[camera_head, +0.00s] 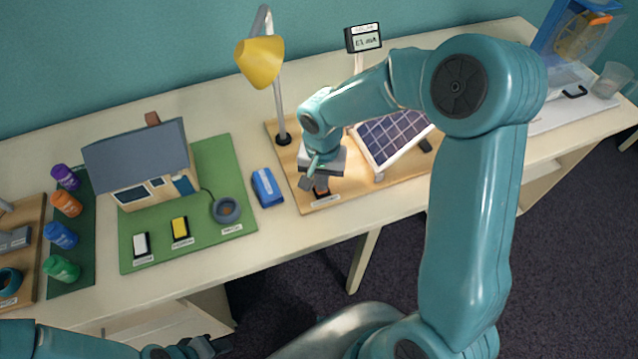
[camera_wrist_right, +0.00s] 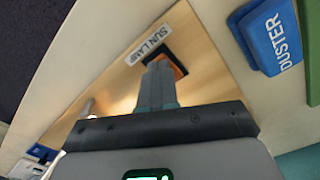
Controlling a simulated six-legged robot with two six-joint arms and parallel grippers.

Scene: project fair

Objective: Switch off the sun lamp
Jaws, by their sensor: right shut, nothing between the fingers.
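The yellow sun lamp (camera_head: 260,62) stands on a grey post at the back of a wooden board, its shade tilted down. Its bulb is hidden. The orange switch (camera_wrist_right: 180,62) sits in a dark frame beside a SUN LAMP label (camera_wrist_right: 147,45), at the board's front edge. In the head view the switch (camera_head: 322,193) is partly behind my fingers. My right gripper (camera_head: 318,184) is shut and empty, pointing down at the switch. In the wrist view its fingertips (camera_wrist_right: 158,68) overlap the switch's edge; I cannot tell whether they touch. My left gripper (camera_head: 200,348) is at the bottom edge, partly cut off.
A solar panel (camera_head: 392,137) and a small display (camera_head: 363,38) stand on the same board, behind my right arm. A blue duster (camera_head: 267,188) lies just left of the board. A model house (camera_head: 143,165) stands on a green board further left.

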